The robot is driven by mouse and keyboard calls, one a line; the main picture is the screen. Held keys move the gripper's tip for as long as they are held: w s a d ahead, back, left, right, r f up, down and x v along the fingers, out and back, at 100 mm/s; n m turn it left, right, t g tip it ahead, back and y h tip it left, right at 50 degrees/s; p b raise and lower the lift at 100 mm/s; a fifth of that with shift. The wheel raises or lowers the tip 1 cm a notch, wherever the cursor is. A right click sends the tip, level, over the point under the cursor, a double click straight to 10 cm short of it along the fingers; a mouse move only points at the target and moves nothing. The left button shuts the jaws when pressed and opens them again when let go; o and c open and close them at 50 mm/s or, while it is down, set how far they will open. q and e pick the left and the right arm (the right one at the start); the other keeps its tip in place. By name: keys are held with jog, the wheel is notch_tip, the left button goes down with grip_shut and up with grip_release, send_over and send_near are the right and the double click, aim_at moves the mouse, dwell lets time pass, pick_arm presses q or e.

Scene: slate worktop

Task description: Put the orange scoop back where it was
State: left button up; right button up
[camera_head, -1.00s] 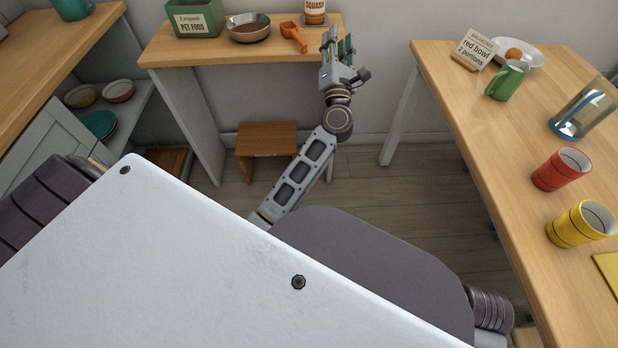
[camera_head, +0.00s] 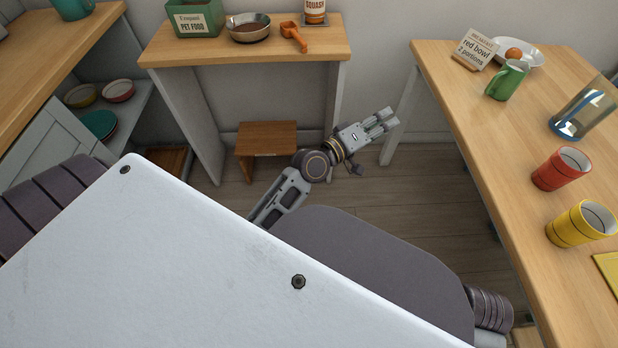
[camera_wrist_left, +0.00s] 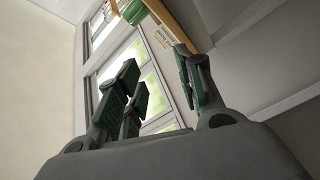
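The orange scoop (camera_head: 293,36) lies on the wooden side table (camera_head: 235,54), right of the metal bowl (camera_head: 248,29) with brown contents and apart from it. A green box labelled pet food (camera_head: 194,19) stands left of the bowl. My left gripper (camera_head: 385,121) is away from the scoop, over the floor between the side table and the right-hand table. In the left wrist view its fingers (camera_wrist_left: 160,85) stand apart with nothing between them. My right gripper is not in view.
The right-hand table holds a label card (camera_head: 474,49), a green mug (camera_head: 507,80), a glass jar (camera_head: 582,108), and red (camera_head: 561,169) and yellow (camera_head: 581,224) mugs. A stool (camera_head: 266,138) stands below.

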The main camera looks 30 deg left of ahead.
pick_arm(q)
jog(key=s+f+m+g+y, duration=0.2)
jog(key=s+f+m+g, duration=0.55)
jog(key=s+f, duration=0.55)
jog(key=s+a+f+m+g+y, duration=0.3)
jog(key=s+a+f, duration=0.4)
jog(key=s, duration=0.5)
jog(key=shift+f+g+y, duration=0.55)
jog(key=shift+g+y, duration=0.05)
jog(key=shift+g, duration=0.65)
